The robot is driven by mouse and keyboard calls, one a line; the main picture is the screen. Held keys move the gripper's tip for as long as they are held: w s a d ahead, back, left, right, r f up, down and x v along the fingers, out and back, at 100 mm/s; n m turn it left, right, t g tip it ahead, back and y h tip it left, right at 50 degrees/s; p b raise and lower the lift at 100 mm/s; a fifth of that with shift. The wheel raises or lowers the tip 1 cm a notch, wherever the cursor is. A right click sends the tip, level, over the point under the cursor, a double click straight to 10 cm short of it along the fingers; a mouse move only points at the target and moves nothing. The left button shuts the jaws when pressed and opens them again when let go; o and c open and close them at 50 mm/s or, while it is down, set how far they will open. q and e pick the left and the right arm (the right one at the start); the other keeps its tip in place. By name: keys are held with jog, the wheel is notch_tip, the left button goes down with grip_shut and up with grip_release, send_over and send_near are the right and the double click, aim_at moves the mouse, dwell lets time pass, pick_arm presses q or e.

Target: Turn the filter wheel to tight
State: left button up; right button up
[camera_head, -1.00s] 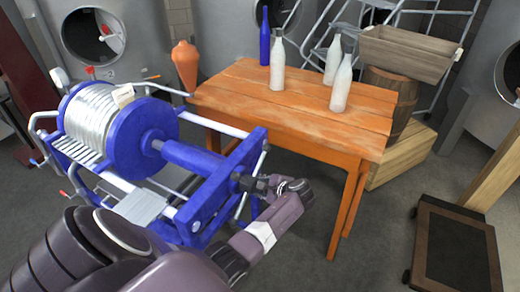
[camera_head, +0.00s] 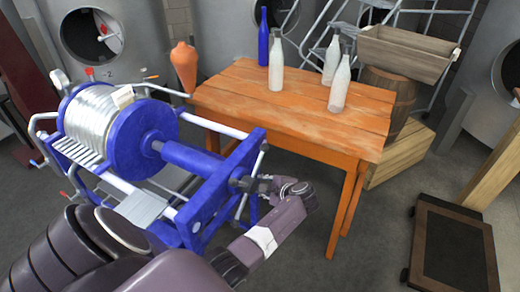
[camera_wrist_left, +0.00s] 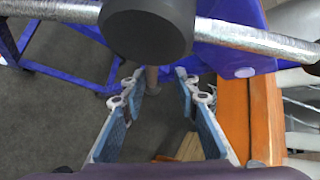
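The filter press has a blue frame (camera_head: 205,205), a large blue drum end (camera_head: 140,140) and a stack of silver plates (camera_head: 90,122). Its wheel is a dark hub (camera_head: 243,184) with thin silver spokes (camera_head: 259,160) at the frame's right end. In the left wrist view the hub (camera_wrist_left: 148,28) fills the top middle, with silver spokes (camera_wrist_left: 258,40) reaching out to both sides. My left gripper (camera_head: 268,184) is just right of the hub. In the left wrist view its blue-padded fingers (camera_wrist_left: 158,82) are apart. A short grey rod end shows between or beyond the tips; I cannot tell which.
An orange wooden table (camera_head: 290,105) with several bottles stands behind the press. An orange vase-like object (camera_head: 184,66) is at its left corner. A wooden crate and barrel (camera_head: 388,98) stand to its right. A dark wheeled platform (camera_head: 452,245) is at lower right. Grey floor is open between.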

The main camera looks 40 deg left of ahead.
pick_arm(q)
jog(key=p+v, duration=0.4)
jog(key=v, duration=0.2)
jog(key=shift+w+d+r+p, duration=0.15)
jog(key=shift+r+p, duration=0.1)
jog(key=shift+p, duration=0.1)
